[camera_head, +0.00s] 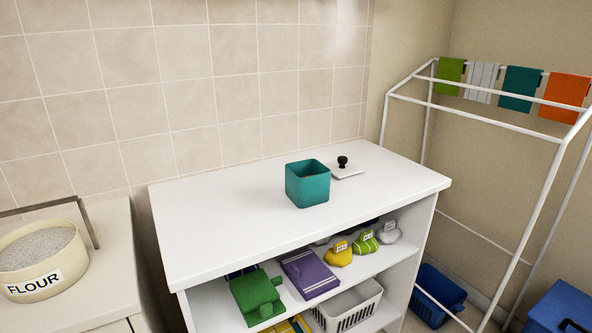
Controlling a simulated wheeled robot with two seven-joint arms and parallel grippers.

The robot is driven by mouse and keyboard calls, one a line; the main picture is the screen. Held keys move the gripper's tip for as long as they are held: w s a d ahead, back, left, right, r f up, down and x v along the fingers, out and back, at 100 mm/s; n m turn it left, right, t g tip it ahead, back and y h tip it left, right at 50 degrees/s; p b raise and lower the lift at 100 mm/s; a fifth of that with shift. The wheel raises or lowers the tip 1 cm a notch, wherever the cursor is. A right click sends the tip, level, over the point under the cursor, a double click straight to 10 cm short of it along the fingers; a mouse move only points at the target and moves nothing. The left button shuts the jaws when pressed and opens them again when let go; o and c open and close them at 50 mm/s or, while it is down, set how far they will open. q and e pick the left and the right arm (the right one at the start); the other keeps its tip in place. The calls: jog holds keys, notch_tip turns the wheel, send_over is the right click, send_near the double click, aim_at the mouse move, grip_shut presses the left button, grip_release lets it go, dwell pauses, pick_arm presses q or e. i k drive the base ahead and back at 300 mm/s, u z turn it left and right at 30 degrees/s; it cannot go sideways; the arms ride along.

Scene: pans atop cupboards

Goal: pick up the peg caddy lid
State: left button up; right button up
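The peg caddy lid (348,171) is a flat, pale square plate with a round black knob on top. It lies on the white top of a low shelf unit (230,224), behind and to the right of an open teal square caddy (307,186). The caddy hides part of the lid's left side. The caddy stands upright, and its inside is only partly visible. Neither of my grippers is in view.
A white drying rack (527,222) with several small cloths stands at the right. Folded items and a white basket (350,305) fill the shelves below. A flour tub (38,262) sits on the left counter. The unit's top is clear left of the caddy.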

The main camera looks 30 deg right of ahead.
aim_at(342, 168)
jog(key=u, duration=2.85)
jog(key=k, duration=2.3)
jog(key=z, duration=1.95)
